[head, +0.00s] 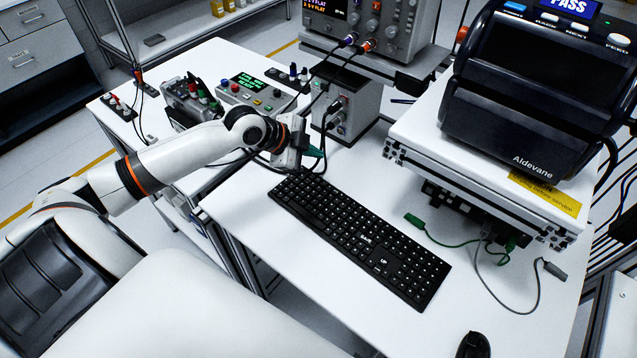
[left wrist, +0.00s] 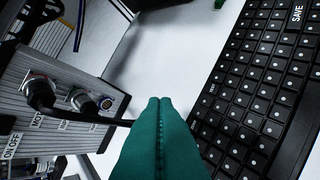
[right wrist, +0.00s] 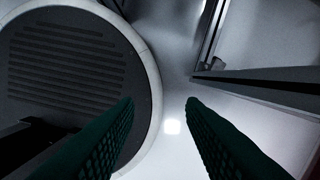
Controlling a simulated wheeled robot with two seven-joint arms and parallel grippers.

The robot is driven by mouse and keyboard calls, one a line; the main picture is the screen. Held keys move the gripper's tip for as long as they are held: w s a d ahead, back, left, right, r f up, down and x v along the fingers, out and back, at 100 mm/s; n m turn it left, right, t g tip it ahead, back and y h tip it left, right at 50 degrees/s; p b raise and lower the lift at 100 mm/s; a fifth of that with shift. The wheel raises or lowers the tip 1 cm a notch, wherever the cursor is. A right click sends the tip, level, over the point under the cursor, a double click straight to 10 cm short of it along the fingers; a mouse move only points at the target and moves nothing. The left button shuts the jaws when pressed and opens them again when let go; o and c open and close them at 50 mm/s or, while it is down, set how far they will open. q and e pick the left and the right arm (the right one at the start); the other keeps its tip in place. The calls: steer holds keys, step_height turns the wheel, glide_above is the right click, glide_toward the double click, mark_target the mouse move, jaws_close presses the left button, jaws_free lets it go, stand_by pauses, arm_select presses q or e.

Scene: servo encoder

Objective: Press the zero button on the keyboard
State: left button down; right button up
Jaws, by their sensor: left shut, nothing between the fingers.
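The black keyboard (head: 335,222) lies on the white table in the middle of the head view, running from upper left to lower right. It also fills the right side of the left wrist view (left wrist: 262,95), where a larger key reads SAVE. I cannot make out which key is zero. My left gripper (head: 318,154) has green fingers and is just beyond the keyboard's upper left end. In the left wrist view its fingertips (left wrist: 160,102) are together and empty, beside the keyboard edge. My right gripper (right wrist: 160,102) is open and empty, away from the keyboard and outside the head view.
A grey box with cables (head: 345,105) stands close behind my left gripper. A black Aldevane device (head: 535,95) sits on a raised white platform at right. A green cable (head: 450,240) and a black mouse (head: 473,346) lie on the table. Bare table surrounds the keyboard's left side.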

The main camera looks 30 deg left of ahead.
arm_select(q)
steer(key=b, duration=0.4)
glide_above(318, 180)
steer(key=s, duration=0.1)
steer(key=f, duration=0.4)
steer(key=shift+a+f, duration=0.25)
steer(key=shift+f, duration=0.95)
steer(key=shift+f, duration=0.15)
steer(key=shift+f, duration=0.3)
